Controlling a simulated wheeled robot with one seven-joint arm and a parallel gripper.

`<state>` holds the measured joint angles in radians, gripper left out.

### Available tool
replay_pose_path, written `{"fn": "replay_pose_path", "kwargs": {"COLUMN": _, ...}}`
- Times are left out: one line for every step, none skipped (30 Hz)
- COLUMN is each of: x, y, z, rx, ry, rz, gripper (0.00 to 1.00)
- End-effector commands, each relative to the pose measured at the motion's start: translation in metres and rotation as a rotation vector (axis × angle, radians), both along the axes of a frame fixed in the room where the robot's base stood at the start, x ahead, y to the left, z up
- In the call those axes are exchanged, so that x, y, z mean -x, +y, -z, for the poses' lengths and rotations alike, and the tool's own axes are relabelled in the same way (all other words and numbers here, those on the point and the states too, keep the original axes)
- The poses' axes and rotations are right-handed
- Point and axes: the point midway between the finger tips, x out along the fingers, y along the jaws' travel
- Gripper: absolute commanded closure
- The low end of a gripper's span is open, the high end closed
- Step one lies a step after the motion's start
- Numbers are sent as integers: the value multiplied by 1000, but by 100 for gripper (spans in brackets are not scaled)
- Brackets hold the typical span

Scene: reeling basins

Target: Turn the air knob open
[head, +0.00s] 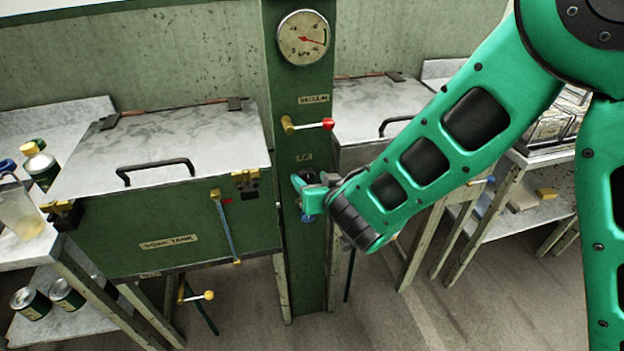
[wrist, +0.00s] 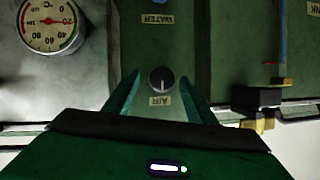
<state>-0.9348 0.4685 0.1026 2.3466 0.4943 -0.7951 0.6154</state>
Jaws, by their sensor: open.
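The air knob (wrist: 161,79) is a small dark round knob with a pale pointer mark, which lies roughly vertical in the wrist view. The AIR label (wrist: 160,100) beside it reads upside down there. My gripper (wrist: 161,75) is open, with one finger on each side of the knob. I cannot tell whether either finger touches it.
A WATER label (wrist: 156,19) is past the air knob. A blue knob (head: 307,218) shows just below my gripper. A red-tipped valve lever (head: 328,124) and a gauge (head: 303,38) are higher on the post. The soak tank (head: 170,225) with its blue lever (head: 226,230) stands to the left.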

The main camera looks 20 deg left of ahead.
Motion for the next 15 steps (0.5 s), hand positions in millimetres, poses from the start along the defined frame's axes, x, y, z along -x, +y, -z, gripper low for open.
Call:
{"fn": "replay_pose_path", "kwargs": {"x": -3, "y": 2, "z": 2, "rx": 0, "ry": 0, "rz": 1, "gripper": 49}}
{"fn": "replay_pose_path", "kwargs": {"x": -4, "y": 3, "z": 2, "rx": 0, "ry": 0, "rz": 1, "gripper": 49}}
{"fn": "replay_pose_path", "kwargs": {"x": -5, "y": 4, "z": 3, "rx": -1, "ry": 1, "rz": 0, "gripper": 49}}
{"fn": "replay_pose_path", "kwargs": {"x": -6, "y": 5, "z": 3, "rx": -1, "ry": 1, "rz": 0, "gripper": 49}}
{"fn": "replay_pose_path", "kwargs": {"x": -6, "y": 5, "z": 3, "rx": -1, "ry": 1, "rz": 0, "gripper": 49}}
{"fn": "replay_pose_path", "kwargs": {"x": -6, "y": 5, "z": 3, "rx": -1, "ry": 1, "rz": 0, "gripper": 49}}
{"fn": "replay_pose_path", "kwargs": {"x": -6, "y": 5, "z": 3, "rx": -1, "ry": 1, "rz": 0, "gripper": 49}}
{"fn": "replay_pose_path", "kwargs": {"x": -6, "y": 5, "z": 3, "rx": 0, "ry": 0, "rz": 0, "gripper": 49}}
{"fn": "replay_pose_path", "kwargs": {"x": -6, "y": 5, "z": 3, "rx": 0, "ry": 0, "rz": 0, "gripper": 49}}
{"fn": "replay_pose_path", "kwargs": {"x": -6, "y": 5, "z": 3, "rx": 0, "ry": 0, "rz": 0, "gripper": 49}}
{"fn": "replay_pose_path", "kwargs": {"x": -6, "y": 5, "z": 3, "rx": 0, "ry": 0, "rz": 0, "gripper": 49}}
{"fn": "replay_pose_path", "kwargs": {"x": -6, "y": 5, "z": 3, "rx": 0, "ry": 0, "rz": 0, "gripper": 49}}
{"fn": "replay_pose_path", "kwargs": {"x": -6, "y": 5, "z": 3, "rx": 0, "ry": 0, "rz": 0, "gripper": 54}}
{"fn": "replay_pose_path", "kwargs": {"x": -6, "y": 5, "z": 3, "rx": 0, "ry": 0, "rz": 0, "gripper": 61}}
{"fn": "replay_pose_path", "kwargs": {"x": -6, "y": 5, "z": 3, "rx": 0, "ry": 0, "rz": 0, "gripper": 71}}
